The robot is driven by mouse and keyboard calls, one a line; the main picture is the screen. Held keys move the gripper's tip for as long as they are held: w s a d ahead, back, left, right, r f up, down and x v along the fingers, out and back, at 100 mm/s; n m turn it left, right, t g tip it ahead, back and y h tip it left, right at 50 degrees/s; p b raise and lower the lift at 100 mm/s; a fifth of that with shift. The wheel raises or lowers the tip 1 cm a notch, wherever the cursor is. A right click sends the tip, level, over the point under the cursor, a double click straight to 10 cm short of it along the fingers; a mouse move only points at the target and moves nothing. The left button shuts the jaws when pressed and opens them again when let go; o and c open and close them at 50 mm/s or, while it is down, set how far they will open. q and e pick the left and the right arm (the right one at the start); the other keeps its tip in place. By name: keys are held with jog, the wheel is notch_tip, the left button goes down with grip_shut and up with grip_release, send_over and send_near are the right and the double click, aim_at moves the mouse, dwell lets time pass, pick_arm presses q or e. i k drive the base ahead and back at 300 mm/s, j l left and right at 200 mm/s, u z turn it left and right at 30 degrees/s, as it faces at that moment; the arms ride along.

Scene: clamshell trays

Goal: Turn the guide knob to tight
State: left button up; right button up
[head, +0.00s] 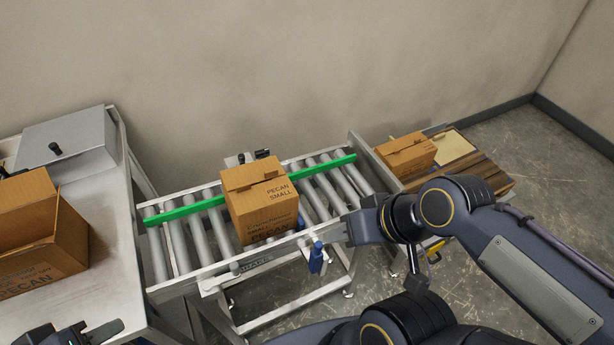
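A green guide rail (190,209) runs along the roller conveyor (160,262), passing behind a brown carton marked PECAN SMALL (262,200). A small dark fitting (262,154) shows behind the carton at the conveyor's far side; it may be the guide knob, but its setting cannot be read. My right gripper (343,232) is at the conveyor's near right edge, beside a blue-handled item (317,259). Its fingertips are seen edge-on, so its opening is unclear. My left gripper (98,333) is at the bottom left, partly cut off by the frame, over the metal table's near side.
A metal table (105,235) at left carries an open carton (40,240) and a grey box with a black knob (65,142). Another carton (405,155) stands on a wooden pallet (480,170) at right. A wall closes off the back.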

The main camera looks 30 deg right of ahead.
aim_at(262, 155)
jog(key=z, duration=0.45)
jog(key=i+l+u, duration=0.1)
jog(key=l+u, duration=0.4)
jog(key=l, duration=0.35)
jog(key=l+u, duration=0.45)
jog(key=l, duration=0.4)
jog(key=j+u, duration=0.3)
jog(key=i+j+u, duration=0.25)
jog(key=j, duration=0.2)
jog(key=k, duration=0.1)
